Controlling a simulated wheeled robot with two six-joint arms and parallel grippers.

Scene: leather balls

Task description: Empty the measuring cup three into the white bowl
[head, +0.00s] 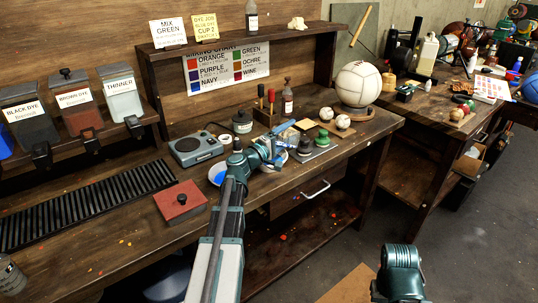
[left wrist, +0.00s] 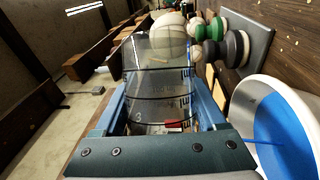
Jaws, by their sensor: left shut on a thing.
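A clear measuring cup with dark graduation lines and a "3" (left wrist: 158,88) is between the blue fingers of my left gripper (left wrist: 160,105) in the left wrist view. The fingers are shut on its sides. In the head view my left gripper (head: 268,150) is above the bench and the cup is hard to make out. The white bowl (left wrist: 246,92) is close to the right of the gripper, with blue inside and a thin blue streak at its near rim. In the head view the bowl (head: 212,178) is partly hidden by my left arm. I cannot tell the cup's contents.
A scale (head: 194,147), a red box (head: 180,202) and a black rack (head: 85,207) are on the bench left of my arm. Green-topped pieces (head: 322,138), small balls (head: 343,121) and a large white ball (head: 358,84) are right of the gripper. The bench front is mostly clear.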

